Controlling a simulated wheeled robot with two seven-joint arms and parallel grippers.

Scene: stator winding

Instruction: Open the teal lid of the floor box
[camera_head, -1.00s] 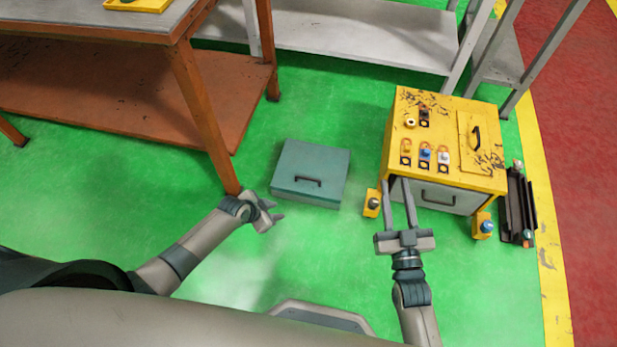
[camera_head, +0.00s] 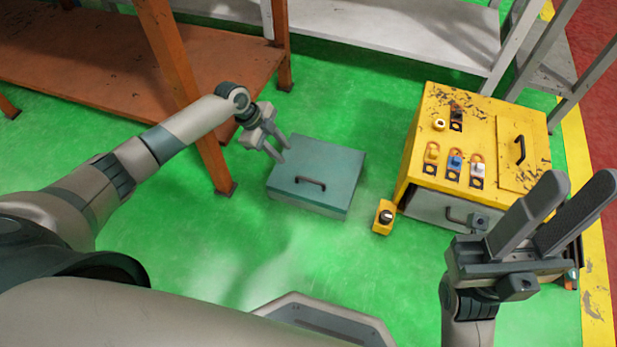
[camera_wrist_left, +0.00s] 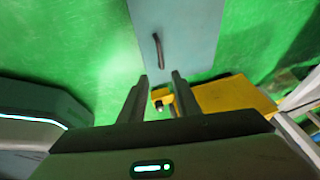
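The floor box (camera_head: 308,205) stands on the green floor, its teal lid (camera_head: 322,163) closed flat, with a dark bar handle (camera_head: 311,183) near the front edge. The lid (camera_wrist_left: 180,18) and handle (camera_wrist_left: 158,50) also show in the left wrist view, ahead of the fingers. My left gripper (camera_head: 284,150) is open and empty, at the lid's left rear corner in the head view; whether it touches cannot be told. The left fingers (camera_wrist_left: 160,84) show apart in the wrist view. My right gripper (camera_head: 582,190) is open and empty, raised in front of the yellow cabinet's right side.
A yellow cabinet (camera_head: 480,112) with several padlocks on top stands right of the box. A small yellow button box (camera_head: 383,217) lies between them. An orange table leg (camera_head: 205,150) is close to my left arm. Green floor in front of the box is free.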

